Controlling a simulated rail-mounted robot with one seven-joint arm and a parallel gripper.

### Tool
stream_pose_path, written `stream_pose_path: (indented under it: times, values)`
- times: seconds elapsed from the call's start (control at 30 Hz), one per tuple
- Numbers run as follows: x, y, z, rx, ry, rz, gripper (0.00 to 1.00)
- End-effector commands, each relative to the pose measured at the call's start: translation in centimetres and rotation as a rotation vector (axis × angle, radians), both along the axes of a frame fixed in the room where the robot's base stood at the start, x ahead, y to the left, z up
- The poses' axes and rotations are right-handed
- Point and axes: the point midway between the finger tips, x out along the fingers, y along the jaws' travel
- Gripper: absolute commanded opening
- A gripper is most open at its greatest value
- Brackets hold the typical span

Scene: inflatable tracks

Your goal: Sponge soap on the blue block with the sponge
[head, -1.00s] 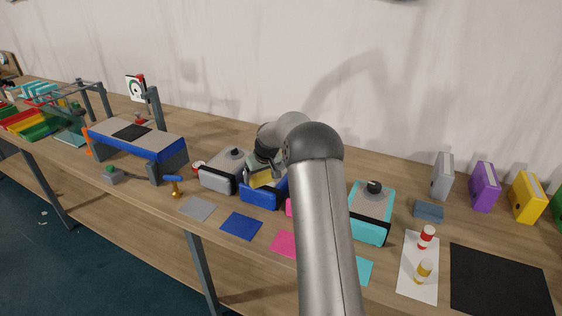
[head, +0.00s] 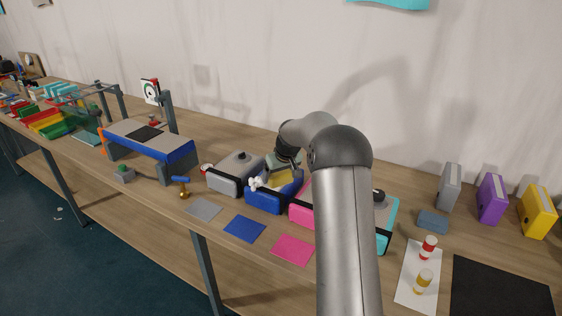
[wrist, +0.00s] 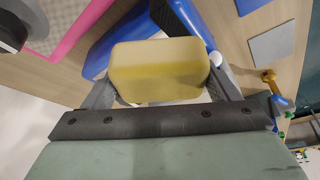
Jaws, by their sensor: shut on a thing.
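My gripper (wrist: 162,82) is shut on a yellow sponge (wrist: 158,66), with one finger on each side of it in the wrist view. In the head view the sponge (head: 281,176) is over the top of the blue block (head: 264,201), partly hidden by my gripper. I cannot tell whether sponge and block touch. The blue block (wrist: 106,45) also shows behind the sponge in the wrist view. White lumps that look like soap foam (head: 257,183) sit at the block's upper left; a white bit (wrist: 216,59) shows beside the right finger in the wrist view.
A grey block (head: 224,182) stands close on the left and a pink block (head: 301,214) close on the right. A turquoise block (head: 389,228) is partly behind my arm. Flat grey, blue (head: 244,229) and pink mats lie in front. Upright binders (head: 491,199) stand at the right.

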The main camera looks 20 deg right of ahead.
Motion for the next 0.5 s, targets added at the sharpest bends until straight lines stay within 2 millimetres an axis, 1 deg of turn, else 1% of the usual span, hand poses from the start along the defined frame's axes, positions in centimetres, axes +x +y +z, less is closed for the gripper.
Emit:
stream_pose_path:
  times: [0.03, 0.3, 0.5]
  values:
    - [0.0, 0.1, 0.8, 0.000, -0.001, 0.001, 0.60]
    - [0.2, 0.4, 3.3, -0.001, -0.002, 0.005, 0.60]
    - [0.2, 0.5, 4.3, 0.000, -0.001, 0.008, 0.60]
